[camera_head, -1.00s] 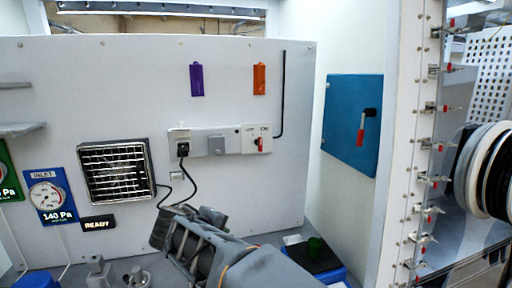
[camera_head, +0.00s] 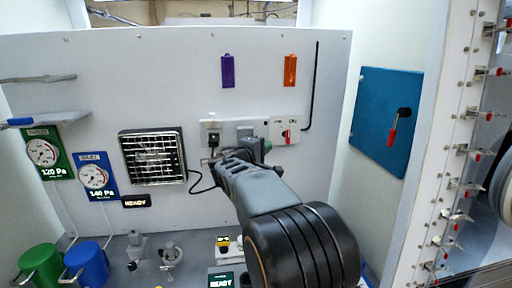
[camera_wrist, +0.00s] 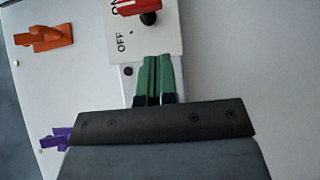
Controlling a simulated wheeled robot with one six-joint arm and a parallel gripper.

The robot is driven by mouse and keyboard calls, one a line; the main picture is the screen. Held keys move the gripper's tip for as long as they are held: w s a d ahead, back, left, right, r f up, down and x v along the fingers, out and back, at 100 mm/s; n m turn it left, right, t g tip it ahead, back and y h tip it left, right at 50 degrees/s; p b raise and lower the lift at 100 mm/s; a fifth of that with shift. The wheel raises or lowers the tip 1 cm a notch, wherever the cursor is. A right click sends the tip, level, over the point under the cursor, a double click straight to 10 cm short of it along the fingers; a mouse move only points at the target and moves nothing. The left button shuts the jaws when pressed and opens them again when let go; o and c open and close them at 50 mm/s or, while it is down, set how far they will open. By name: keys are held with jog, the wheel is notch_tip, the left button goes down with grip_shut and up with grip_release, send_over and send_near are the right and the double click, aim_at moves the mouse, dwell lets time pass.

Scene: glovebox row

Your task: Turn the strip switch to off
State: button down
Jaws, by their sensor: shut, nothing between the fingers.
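The white strip (camera_head: 212,128) is mounted on the grey back wall, with a plug at its left end. The strip switch (camera_head: 288,136) is a red handle at its right end. In the wrist view the red handle (camera_wrist: 137,8) sits on a black hub at the top edge, partly cut off, with "OFF" and part of "ON" printed beside it. The handle lies nearer the "ON" print. My gripper (camera_head: 265,146) is in front of the strip, left of the switch. In the wrist view its green fingertips (camera_wrist: 158,62) are together and empty, below the switch; contact with the strip cannot be told.
A purple tag (camera_head: 228,71) and an orange tag (camera_head: 290,70) hang above the strip. A vent grille (camera_head: 153,157) is to the left. A blue panel (camera_head: 381,122) with another red handle is on the right wall. Green (camera_head: 40,264) and blue (camera_head: 87,264) mugs stand lower left.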

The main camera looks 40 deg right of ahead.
aim_at(288, 137)
jog(key=d, duration=0.1)
jog(key=s+d+p, duration=0.1)
jog(key=d, duration=0.1)
jog(key=shift+d+r, duration=0.1)
jog(key=shift+d, duration=0.15)
jog(key=shift+s+d+p, duration=0.35)
jog(key=shift+d, duration=0.3)
jog(key=shift+f+b, duration=0.2)
jog(key=shift+b, duration=0.1)
